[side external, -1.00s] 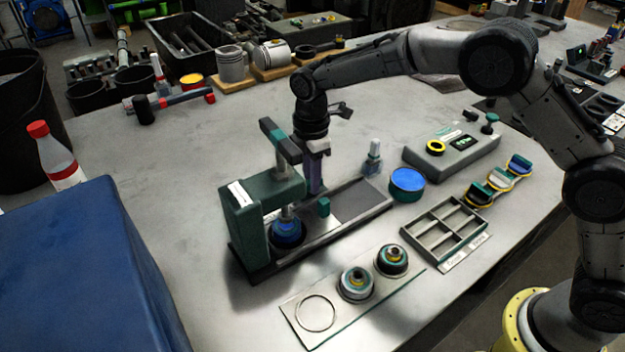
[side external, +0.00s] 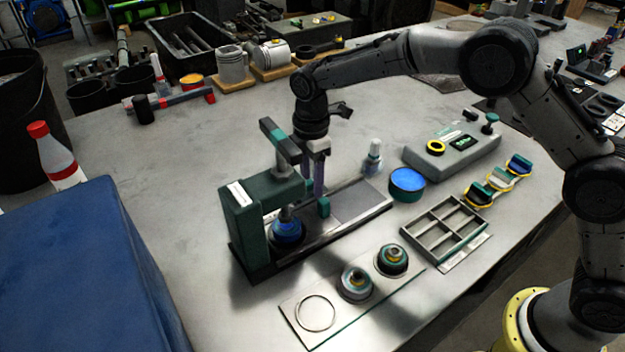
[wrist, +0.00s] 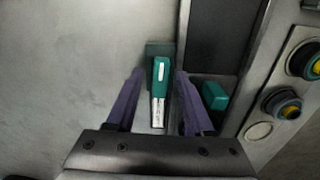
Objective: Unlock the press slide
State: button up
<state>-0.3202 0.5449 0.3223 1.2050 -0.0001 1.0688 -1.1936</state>
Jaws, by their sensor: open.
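The green press (side external: 243,222) stands on the bench, with a lever (side external: 280,141) on top and a blue part (side external: 287,231) under its ram. Its dark slide rail (side external: 362,208) runs to the right, and a green block (side external: 323,207) sits on it. The block also shows in the wrist view (wrist: 213,95). My gripper (side external: 318,188) points down at the far side of the rail. In the wrist view my gripper (wrist: 160,72) is open, its purple fingers on either side of a green-and-silver handle (wrist: 159,85). Whether they touch it I cannot tell.
A divided tray (side external: 443,230) and a plate with round parts (side external: 317,313) lie in front.

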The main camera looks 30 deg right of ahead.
jog(key=shift+r, duration=0.1)
jog(key=shift+r, duration=2.7)
jog(key=shift+r, duration=1.95)
